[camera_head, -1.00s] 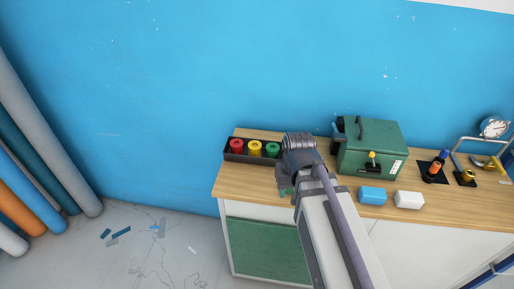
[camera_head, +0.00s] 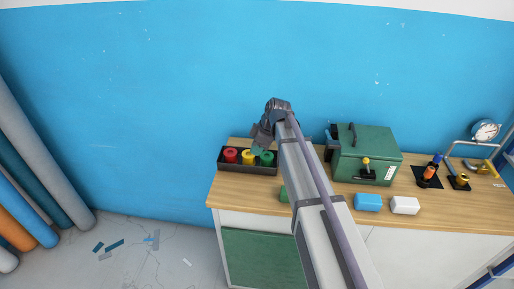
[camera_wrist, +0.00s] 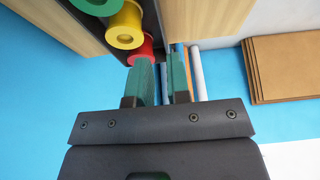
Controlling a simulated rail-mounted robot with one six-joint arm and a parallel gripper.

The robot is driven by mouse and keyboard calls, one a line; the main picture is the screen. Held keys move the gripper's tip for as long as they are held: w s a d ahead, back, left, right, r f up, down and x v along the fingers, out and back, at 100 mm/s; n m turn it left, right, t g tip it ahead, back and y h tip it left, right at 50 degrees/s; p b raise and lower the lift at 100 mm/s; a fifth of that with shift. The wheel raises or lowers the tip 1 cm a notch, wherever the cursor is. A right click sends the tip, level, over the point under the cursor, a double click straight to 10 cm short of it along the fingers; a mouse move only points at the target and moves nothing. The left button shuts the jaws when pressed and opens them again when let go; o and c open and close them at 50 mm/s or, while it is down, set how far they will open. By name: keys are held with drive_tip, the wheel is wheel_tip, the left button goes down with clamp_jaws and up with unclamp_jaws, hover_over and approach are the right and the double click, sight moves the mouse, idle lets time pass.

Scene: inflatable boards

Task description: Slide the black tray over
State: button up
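The black tray (camera_head: 248,170) lies at the left end of the wooden bench top. It holds a red spool (camera_head: 231,155), a yellow spool (camera_head: 249,156) and a green spool (camera_head: 267,158). My gripper (camera_head: 257,150) is over the tray's right part, and its fingers partly cover the green spool. In the wrist view my gripper (camera_wrist: 162,82) has two green fingers with a gap between them and nothing held. The tray (camera_wrist: 153,22) is at upper left there, close by the fingers. Whether a finger touches it I cannot tell.
A green machine (camera_head: 366,155) stands right of my arm. A blue block (camera_head: 368,202) and a white block (camera_head: 405,205) lie in front of it. A green item (camera_head: 284,194) is partly hidden by my arm. Bare bench top (camera_head: 235,198) lies in front of the tray.

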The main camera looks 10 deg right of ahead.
sight(246, 166)
drive_tip(key=b+x, duration=1)
drive_tip(key=x, duration=0.1)
drive_tip(key=shift+d, duration=0.15)
drive_tip(key=shift+r, duration=0.1)
drive_tip(key=shift+c, duration=0.2)
clamp_jaws()
